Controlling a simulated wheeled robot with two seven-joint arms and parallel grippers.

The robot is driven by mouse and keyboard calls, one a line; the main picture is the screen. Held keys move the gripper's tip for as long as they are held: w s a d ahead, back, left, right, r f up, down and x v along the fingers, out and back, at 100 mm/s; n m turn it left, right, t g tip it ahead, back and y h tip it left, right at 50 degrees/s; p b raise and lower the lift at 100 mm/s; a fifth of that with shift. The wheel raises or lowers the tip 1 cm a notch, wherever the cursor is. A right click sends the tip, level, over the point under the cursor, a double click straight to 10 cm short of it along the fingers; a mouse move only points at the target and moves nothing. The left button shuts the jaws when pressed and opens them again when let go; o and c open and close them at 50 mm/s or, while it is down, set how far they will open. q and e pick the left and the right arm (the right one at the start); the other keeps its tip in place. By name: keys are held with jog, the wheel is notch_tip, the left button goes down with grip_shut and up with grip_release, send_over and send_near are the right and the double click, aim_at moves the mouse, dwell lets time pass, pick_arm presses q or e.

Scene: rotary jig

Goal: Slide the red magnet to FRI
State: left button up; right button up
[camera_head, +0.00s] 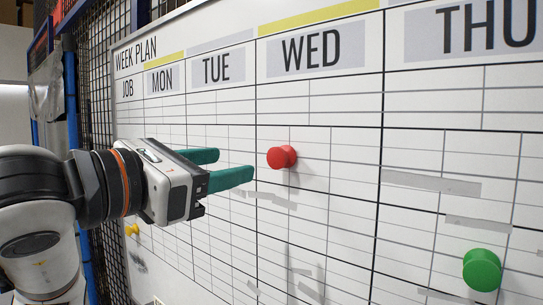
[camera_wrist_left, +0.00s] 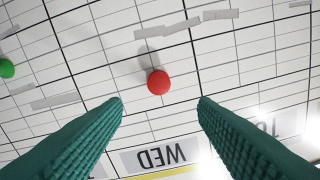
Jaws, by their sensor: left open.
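The red magnet (camera_head: 281,157) sits on the white week-plan board in the WED column, below the WED heading (camera_head: 309,50). My left gripper (camera_head: 233,168) is open and empty, just left of the magnet in the head view, with its two green fingers pointing toward the board. In the left wrist view the red magnet (camera_wrist_left: 158,82) lies ahead of and between the open fingertips (camera_wrist_left: 160,103), apart from both. The THU heading (camera_head: 487,27) is at the upper right. No FRI heading shows in either view. My right gripper is not in view.
A green magnet (camera_head: 482,270) is on the board in the THU column, lower right. A yellow magnet (camera_head: 132,229) is at the lower left, behind my left arm. Grey strips (camera_head: 432,183) lie on the board. A black mesh fence (camera_head: 100,60) stands at the left.

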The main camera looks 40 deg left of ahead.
aim_at(274, 158)
pick_arm(q)
jog(key=w, duration=0.3)
jog(key=w+p, duration=0.1)
jog(key=w, duration=0.2)
jog(key=w+p, duration=0.1)
jog(key=w, duration=0.2)
jog(key=shift+w+d, duration=0.15)
jog(key=shift+d, duration=0.25)
jog(key=shift+w+f, duration=0.1)
jog(key=shift+w, duration=0.35)
grip_shut()
